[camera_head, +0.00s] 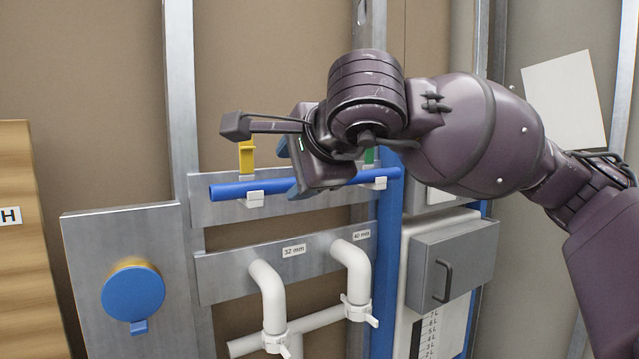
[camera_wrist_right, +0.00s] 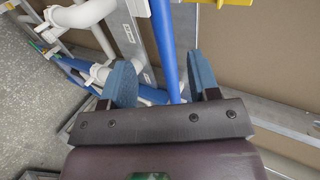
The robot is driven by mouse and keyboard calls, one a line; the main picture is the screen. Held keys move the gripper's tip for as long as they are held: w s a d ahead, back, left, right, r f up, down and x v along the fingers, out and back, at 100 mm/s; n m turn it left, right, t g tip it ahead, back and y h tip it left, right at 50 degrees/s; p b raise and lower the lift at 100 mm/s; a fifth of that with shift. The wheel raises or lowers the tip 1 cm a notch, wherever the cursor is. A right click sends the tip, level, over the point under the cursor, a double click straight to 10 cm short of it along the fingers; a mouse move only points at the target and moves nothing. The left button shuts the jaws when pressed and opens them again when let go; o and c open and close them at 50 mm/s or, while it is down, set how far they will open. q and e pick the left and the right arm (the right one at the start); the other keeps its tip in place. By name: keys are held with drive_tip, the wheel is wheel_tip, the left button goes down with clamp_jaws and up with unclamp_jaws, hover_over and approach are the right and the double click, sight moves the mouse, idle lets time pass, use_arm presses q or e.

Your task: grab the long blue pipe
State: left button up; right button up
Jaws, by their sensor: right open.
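The long blue pipe (camera_head: 233,190) lies level in white clips on a metal wall rail in the head view. My right gripper (camera_head: 289,168) is in front of the pipe's middle and hides part of it. In the right wrist view the pipe (camera_wrist_right: 165,45) runs lengthwise between the two blue fingers of the open gripper (camera_wrist_right: 160,75), with space on both sides. How deep it sits between the fingers I cannot tell. My left gripper is not in view.
A yellow bracket (camera_head: 247,158) stands just above the pipe. Below are white elbow pipes (camera_head: 268,285) on a lower rail (camera_head: 225,275). A grey box (camera_head: 455,262) is at the right and a round blue cap (camera_head: 133,293) at the left. Metal studs frame the wall.

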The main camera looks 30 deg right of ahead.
sight(277, 183)
drive_tip(key=shift+x, duration=2.9)
drive_tip(key=shift+w+a+r, duration=0.1)
drive_tip(key=shift+a+r, duration=0.1)
drive_tip(key=c, duration=1)
drive_tip(key=shift+c, duration=0.2)
drive_tip(key=shift+r, duration=0.15)
clamp_jaws()
